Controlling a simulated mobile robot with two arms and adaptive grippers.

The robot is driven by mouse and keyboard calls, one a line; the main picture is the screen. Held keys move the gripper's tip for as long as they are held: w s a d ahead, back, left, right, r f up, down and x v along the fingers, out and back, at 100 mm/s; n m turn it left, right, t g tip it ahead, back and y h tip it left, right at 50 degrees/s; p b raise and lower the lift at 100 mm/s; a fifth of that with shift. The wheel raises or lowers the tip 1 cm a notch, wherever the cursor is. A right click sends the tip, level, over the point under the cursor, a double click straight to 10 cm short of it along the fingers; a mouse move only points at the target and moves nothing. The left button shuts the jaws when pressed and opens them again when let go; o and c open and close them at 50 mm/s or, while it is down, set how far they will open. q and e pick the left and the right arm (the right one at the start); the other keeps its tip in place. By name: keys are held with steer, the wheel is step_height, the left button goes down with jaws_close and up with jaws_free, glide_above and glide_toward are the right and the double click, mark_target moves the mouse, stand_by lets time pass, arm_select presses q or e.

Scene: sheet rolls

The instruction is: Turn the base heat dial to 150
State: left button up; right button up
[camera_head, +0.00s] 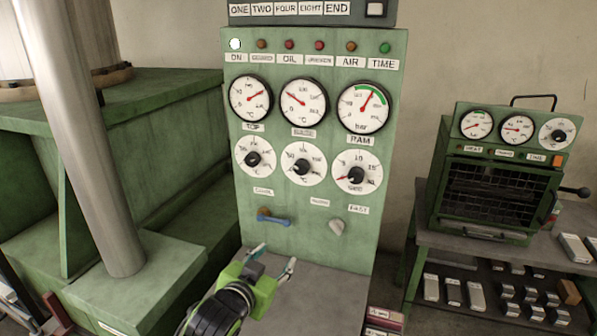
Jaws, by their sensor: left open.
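A green control panel (307,225) stands in the middle of the head view. It has a row of three white dials with black knobs under three round gauges. The middle dial (302,165), marked °C, sits under the middle gauge (304,101), whose label is too blurred to read surely. I take this as the base heat dial; its exact setting is too small to read. The left gauge (250,99) is labelled TOP and the right gauge (365,106) RAM. My left gripper (273,259) is open and empty, below and apart from the dials. My right gripper is not in view.
A blue-handled lever (274,221) and a pale knob (337,227) stick out below the dials, near my left gripper. A grey post (85,150) rises at the left. A small green oven (495,185) stands on a shelf at the right, with metal blocks below.

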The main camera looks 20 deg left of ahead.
mark_target(299, 170)
arm_select(q)
steer(key=w+r+t, duration=0.2)
steer(key=w+r, duration=0.1)
steer(key=r, duration=0.4)
steer(key=w+r+t, duration=0.2)
steer(key=w+r, duration=0.1)
steer(key=r, duration=0.3)
steer(key=shift+m, duration=0.3)
steer(key=w+p, duration=0.2)
steer(key=w, duration=0.3)
steer(key=w+p, duration=0.1)
steer(key=w, duration=0.5)
steer(key=shift+w+r+p, duration=0.2)
steer(key=shift+w+p, duration=0.05)
steer(key=shift+p, duration=0.1)
steer(key=shift+w+d+f, duration=0.1)
steer(key=shift+w, duration=0.7)
steer(key=c, duration=1.1)
